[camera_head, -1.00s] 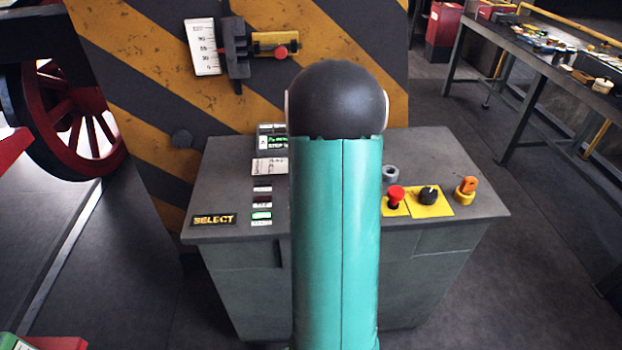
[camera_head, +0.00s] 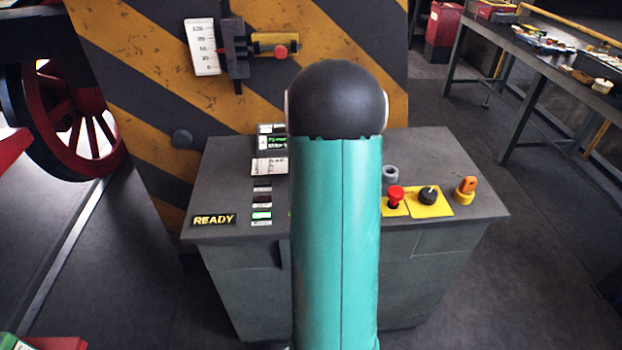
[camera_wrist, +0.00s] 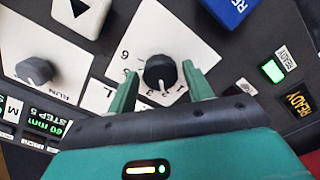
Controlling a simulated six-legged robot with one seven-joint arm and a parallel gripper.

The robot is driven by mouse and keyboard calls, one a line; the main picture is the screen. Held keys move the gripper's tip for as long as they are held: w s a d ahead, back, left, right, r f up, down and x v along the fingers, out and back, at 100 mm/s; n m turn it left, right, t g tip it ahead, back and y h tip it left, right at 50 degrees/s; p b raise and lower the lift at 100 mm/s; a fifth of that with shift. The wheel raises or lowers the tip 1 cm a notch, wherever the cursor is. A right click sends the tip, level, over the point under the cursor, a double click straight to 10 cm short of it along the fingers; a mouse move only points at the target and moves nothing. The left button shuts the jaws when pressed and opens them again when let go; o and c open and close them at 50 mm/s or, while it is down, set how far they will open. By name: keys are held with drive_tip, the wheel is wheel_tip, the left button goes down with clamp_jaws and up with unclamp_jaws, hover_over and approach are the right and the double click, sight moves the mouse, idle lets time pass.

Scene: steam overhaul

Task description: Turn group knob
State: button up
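The group knob, a black round knob (camera_wrist: 160,73) with a white pointer line, sits on a white plate (camera_wrist: 142,50) with numbers around it in the wrist view. My gripper (camera_wrist: 159,69) has its two green fingers on either side of the knob. A gap shows between each finger and the knob, so the fingers are open and not visibly touching it. In the head view my own arm hides the gripper and this knob. A yellow-lettered display (camera_head: 214,220) on the console reads READY; it also shows in the wrist view (camera_wrist: 301,105).
Near the knob are a grey RUN knob (camera_wrist: 36,71), a blue button (camera_wrist: 229,9), a green-lit indicator (camera_wrist: 271,70) and a 60 mm STEP display (camera_wrist: 45,126). A red button (camera_head: 396,195), black selector (camera_head: 428,195) and orange key switch (camera_head: 466,189) are on the console's right.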

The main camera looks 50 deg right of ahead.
drive_tip(key=shift+o, duration=0.5)
wheel_tip(320, 180, up, 14)
idle(0.3)
drive_tip(key=shift+f, duration=0.1)
idle(0.3)
